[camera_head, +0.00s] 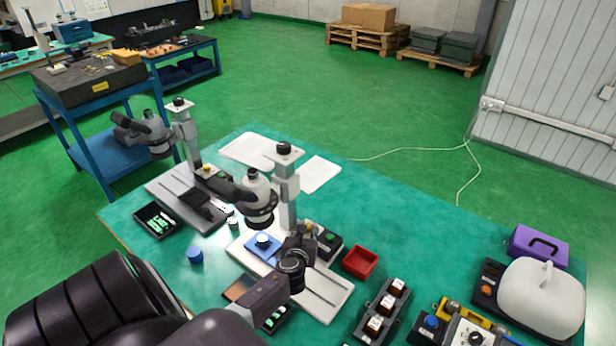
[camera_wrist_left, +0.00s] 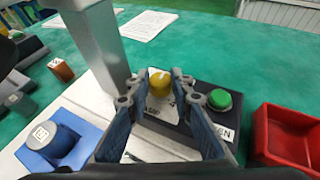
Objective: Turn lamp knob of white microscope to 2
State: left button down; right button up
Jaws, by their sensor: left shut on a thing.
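The white microscope (camera_head: 287,200) stands on the bench with its pale base under my left arm. Its lamp box (camera_head: 331,241) has a green button (camera_wrist_left: 220,99) and a yellow lamp knob (camera_wrist_left: 160,79). A white mark shows on top of the knob, and a printed scale beside it is partly hidden by the fingers. My left gripper (camera_wrist_left: 155,82) is shut on the yellow knob, one finger on each side. In the head view my left gripper (camera_head: 296,245) hides most of the knob. My right gripper is not in view.
A red tray (camera_head: 361,262) stands right of the lamp box. A blue block (camera_wrist_left: 74,151) with a round labelled piece is on the microscope base. A second, grey microscope (camera_head: 185,130) stands to the left. White sheets (camera_head: 318,174) lie behind.

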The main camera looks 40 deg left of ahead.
pick_arm(q)
jog(key=shift+a+r, duration=0.1)
jog(key=c, duration=2)
grip_release()
jog(key=shift+c, duration=0.2)
jog(key=o, duration=0.4)
jog(key=shift+w, duration=0.1)
jog(key=shift+c, duration=0.2)
jog(key=v, duration=1.2)
jog(key=shift+f, duration=0.25)
